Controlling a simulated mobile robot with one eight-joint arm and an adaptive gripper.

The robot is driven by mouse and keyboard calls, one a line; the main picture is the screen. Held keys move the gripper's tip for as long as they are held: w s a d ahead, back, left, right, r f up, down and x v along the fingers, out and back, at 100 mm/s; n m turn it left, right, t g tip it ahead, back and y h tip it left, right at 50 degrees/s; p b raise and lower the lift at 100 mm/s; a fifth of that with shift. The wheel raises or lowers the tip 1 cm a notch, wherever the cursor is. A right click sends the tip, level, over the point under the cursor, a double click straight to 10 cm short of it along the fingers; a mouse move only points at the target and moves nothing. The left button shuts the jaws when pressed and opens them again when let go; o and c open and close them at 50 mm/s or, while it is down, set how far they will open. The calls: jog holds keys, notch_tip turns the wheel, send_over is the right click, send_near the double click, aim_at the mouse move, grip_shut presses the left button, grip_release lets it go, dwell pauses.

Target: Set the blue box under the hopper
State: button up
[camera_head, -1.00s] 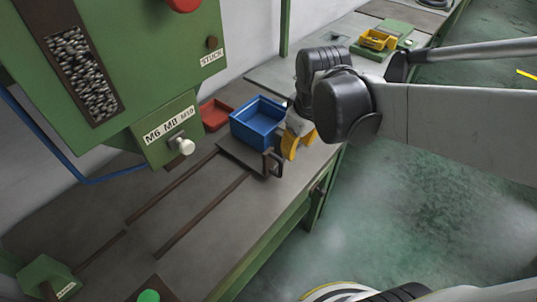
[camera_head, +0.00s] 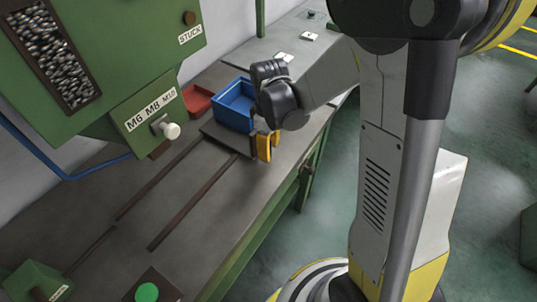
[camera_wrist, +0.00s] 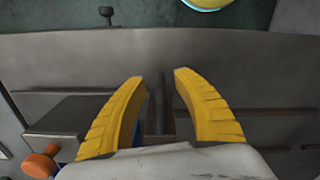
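The blue box (camera_head: 235,104) stands on a dark sliding plate (camera_head: 222,137) on the bench, to the right of the hopper (camera_head: 75,60) in the head view. The hopper is a green machine with a window of bolts. My gripper (camera_head: 265,147), with yellow fingers, is low over the bench at the front right of the box. In the wrist view my gripper (camera_wrist: 157,78) has its fingers apart. A small blue patch shows between them, mostly hidden. The plate's handle is hidden in the head view, and contact with it cannot be told.
Dark rails (camera_head: 170,205) run from the plate toward the near left of the bench. A green button (camera_head: 147,292) sits at the front edge. A pale knob (camera_head: 171,130) sticks out below the hopper.

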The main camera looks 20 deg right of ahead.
jog(key=shift+f, duration=0.9)
grip_shut()
jog(key=shift+s+a, duration=0.3)
jog(key=shift+a, duration=0.15)
jog(key=s+a, duration=0.6)
jog(key=a, duration=0.3)
jog(key=s+a+b, duration=0.1)
jog(key=s+a, duration=0.6)
jog(key=a, duration=0.2)
jog(key=s+a+b, duration=0.1)
jog(key=s+a, duration=0.6)
jog(key=a, duration=0.2)
jog(key=shift+a, duration=0.3)
